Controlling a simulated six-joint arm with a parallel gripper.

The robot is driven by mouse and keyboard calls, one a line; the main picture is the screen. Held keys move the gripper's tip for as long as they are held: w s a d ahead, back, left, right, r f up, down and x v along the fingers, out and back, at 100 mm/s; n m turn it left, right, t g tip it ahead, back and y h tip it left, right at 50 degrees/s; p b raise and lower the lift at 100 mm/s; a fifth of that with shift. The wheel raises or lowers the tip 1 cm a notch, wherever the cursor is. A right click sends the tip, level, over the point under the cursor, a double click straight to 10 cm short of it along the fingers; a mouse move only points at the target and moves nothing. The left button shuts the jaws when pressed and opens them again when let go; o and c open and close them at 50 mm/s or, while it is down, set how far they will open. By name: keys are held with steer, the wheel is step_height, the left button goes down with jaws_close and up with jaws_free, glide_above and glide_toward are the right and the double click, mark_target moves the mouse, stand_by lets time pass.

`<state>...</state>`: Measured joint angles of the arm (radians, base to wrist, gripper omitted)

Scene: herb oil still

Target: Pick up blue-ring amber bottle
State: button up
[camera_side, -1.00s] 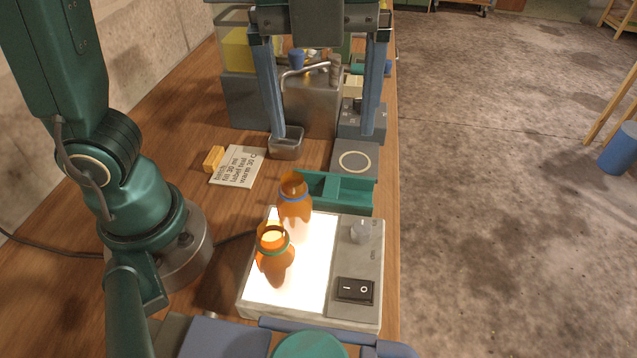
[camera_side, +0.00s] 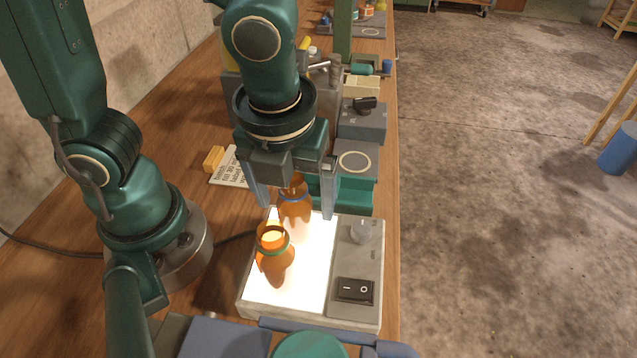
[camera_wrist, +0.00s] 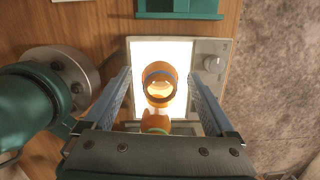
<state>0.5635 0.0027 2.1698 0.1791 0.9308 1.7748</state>
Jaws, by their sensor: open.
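The blue-ring amber bottle (camera_side: 295,207) stands upright on the lit panel of the light box (camera_side: 355,262). In the wrist view I look down into the open mouth of the blue-ring bottle (camera_wrist: 159,85). My gripper (camera_side: 296,210) is open, with one finger on each side of this bottle and a visible gap at both sides. In the wrist view the gripper (camera_wrist: 160,80) is empty, the bottle between its fingers. A second amber bottle with a green ring (camera_side: 274,250) stands just in front; only part of it (camera_wrist: 156,126) shows in the wrist view.
A green tray (camera_side: 357,196) sits close behind the light box. A knob (camera_side: 361,232) and a rocker switch (camera_side: 355,289) are on the box's right side. A printed card (camera_side: 226,170) and a yellow block (camera_side: 213,158) lie to the left. Bench equipment stands farther back.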

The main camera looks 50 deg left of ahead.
mark_target(297, 214)
steer(key=shift+w+a+f, duration=0.15)
steer(key=shift+f, duration=0.95)
steer(key=shift+w+a+f, duration=0.1)
steer(key=shift+f, duration=1)
jaws_close()
steer(key=shift+r, duration=0.25)
